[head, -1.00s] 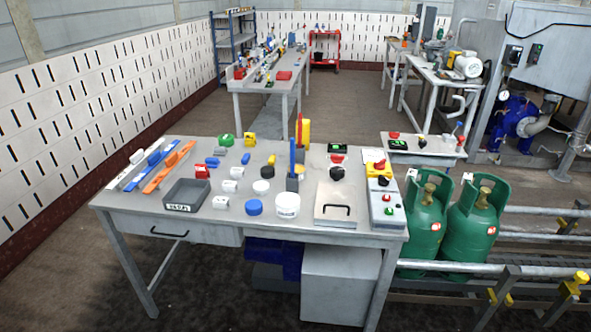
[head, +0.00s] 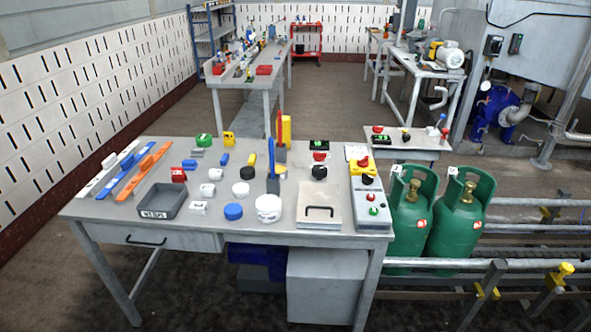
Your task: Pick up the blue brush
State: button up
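A long blue tool (head: 128,163) with a raised grip, which looks like the blue brush, lies flat at the left end of the near workbench (head: 110,212). It lies between a similar white tool (head: 108,162) on its left and an orange one (head: 146,164) on its right, all slanting side by side. A flat blue upright piece (head: 272,163) also stands near the bench's middle; I cannot tell what it is. My gripper is not in view.
A grey open tray (head: 169,211) sits in front of the long tools. Several small blocks and round caps cover the bench middle. A control box (head: 372,219) is at its right end. Green gas cylinders (head: 411,215) stand right of the bench, beside metal rails. Floor at the left is clear.

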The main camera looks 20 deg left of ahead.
aim_at(271, 145)
jog(key=z, duration=1.2)
jog(key=i, duration=0.8)
jog(key=u, duration=4.2)
jog(key=i, duration=0.15)
jog(key=z, duration=1.4)
